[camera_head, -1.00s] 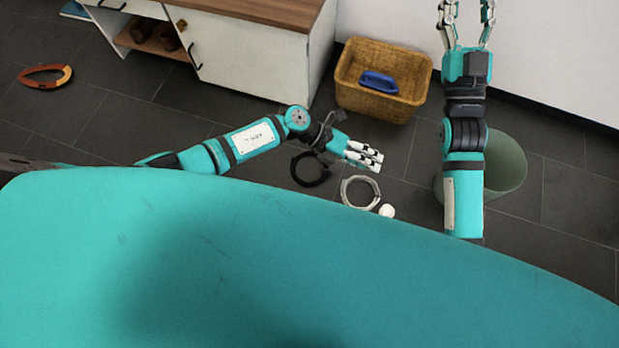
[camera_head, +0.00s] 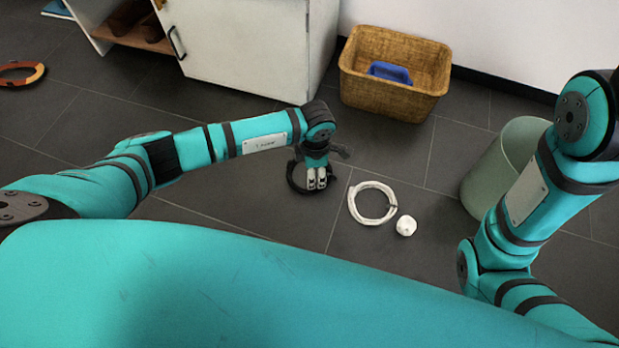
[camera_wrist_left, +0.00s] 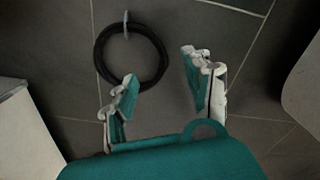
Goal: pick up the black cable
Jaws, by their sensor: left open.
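The black cable (camera_wrist_left: 164,67) is a coiled ring lying on the dark tiled floor, with a small light tie at one side in the left wrist view. In the head view the cable (camera_head: 293,179) is partly hidden behind my left gripper (camera_head: 317,181), which points down over it. In the left wrist view my left gripper (camera_wrist_left: 162,88) is open and empty. Its left finger overlaps the near edge of the ring in the picture, and the right finger is outside the ring to the right. My right arm shows at the right of the head view, but its gripper is out of view.
A white coiled cable (camera_head: 352,204) and a small white object (camera_head: 406,226) lie right of the black cable. A wicker basket (camera_head: 385,97) with a blue item (camera_head: 390,72), a grey-green bin (camera_head: 492,172) and a white cabinet (camera_head: 240,50) stand around. An orange-black ring (camera_head: 22,80) lies far left.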

